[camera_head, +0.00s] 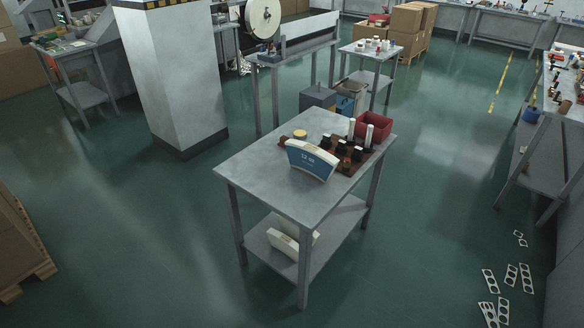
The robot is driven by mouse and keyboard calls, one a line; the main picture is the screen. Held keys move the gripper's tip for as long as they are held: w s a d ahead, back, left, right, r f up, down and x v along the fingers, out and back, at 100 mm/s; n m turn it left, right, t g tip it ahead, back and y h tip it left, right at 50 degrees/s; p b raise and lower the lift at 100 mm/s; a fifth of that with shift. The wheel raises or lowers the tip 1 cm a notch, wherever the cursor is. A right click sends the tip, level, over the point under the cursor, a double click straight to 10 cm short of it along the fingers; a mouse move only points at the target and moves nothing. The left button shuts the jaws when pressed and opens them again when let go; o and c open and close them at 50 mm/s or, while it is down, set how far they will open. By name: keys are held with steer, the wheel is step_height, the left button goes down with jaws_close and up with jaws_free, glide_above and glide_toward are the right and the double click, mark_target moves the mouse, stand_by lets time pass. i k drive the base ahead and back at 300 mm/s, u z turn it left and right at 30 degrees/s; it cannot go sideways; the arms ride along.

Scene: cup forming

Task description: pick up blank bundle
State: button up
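A blue and white fan-shaped blank bundle (312,160), marked "12 oz", stands on edge near the middle of the grey table (262,181). Its printed face is turned toward the camera. White fan-shaped stacks (284,241) lie on the table's lower shelf, partly hidden by the table; I cannot tell whether they are blank bundles too. My gripper is not in view, and nothing is seen touching the blue bundle.
Beside the bundle are a brown tray with dark parts (346,168), a red bin (374,128) and a yellow-topped round item (300,134). A pillar (172,75) stands behind left. Flat cut-out scraps (511,275) lie at lower right. The floor around the table's front is clear.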

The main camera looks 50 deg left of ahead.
mark_target(309, 158)
steer(key=z, duration=0.15)
steer(key=k, duration=0.6)
steer(key=u, duration=2.3)
steer(key=i, duration=0.95)
steer(key=u, duration=0.15)
